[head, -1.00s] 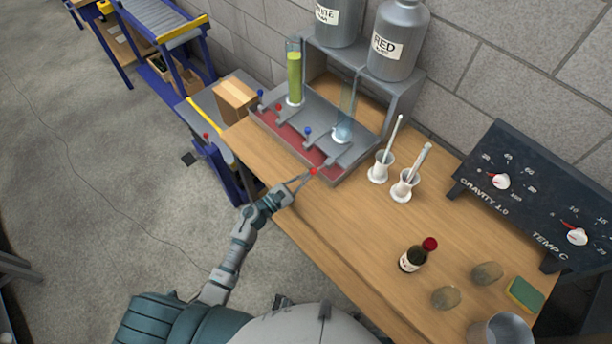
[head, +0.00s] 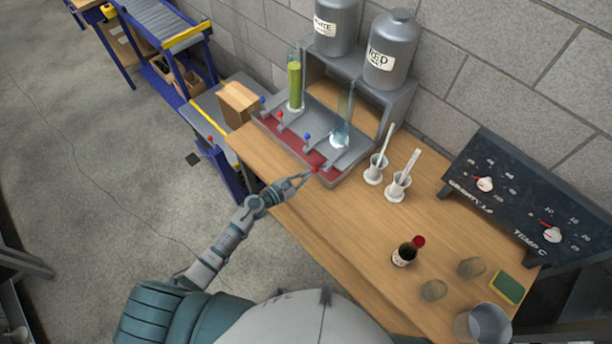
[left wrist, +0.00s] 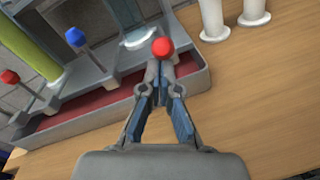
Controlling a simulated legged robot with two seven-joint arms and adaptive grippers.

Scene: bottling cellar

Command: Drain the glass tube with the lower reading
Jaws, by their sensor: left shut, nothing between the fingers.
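A glass tube with tall yellow-green liquid (head: 295,85) stands at the left of the grey rack (head: 338,176). To its right, a second glass tube (head: 346,103) looks nearly clear, with pale blue low down; its exact level is unclear. Knobbed levers stand in front, from left blue (head: 263,99), red (head: 280,114), blue (head: 308,136) and red (head: 314,169). My left gripper (head: 307,175) is shut with its fingertips at the rightmost red knob, which also shows in the left wrist view (left wrist: 161,47) just beyond the fingertips. It holds nothing. My right gripper is not in view.
Tanks labelled white (head: 333,26) and red (head: 391,50) stand above the rack. The wooden tabletop (head: 330,230) front is clear.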

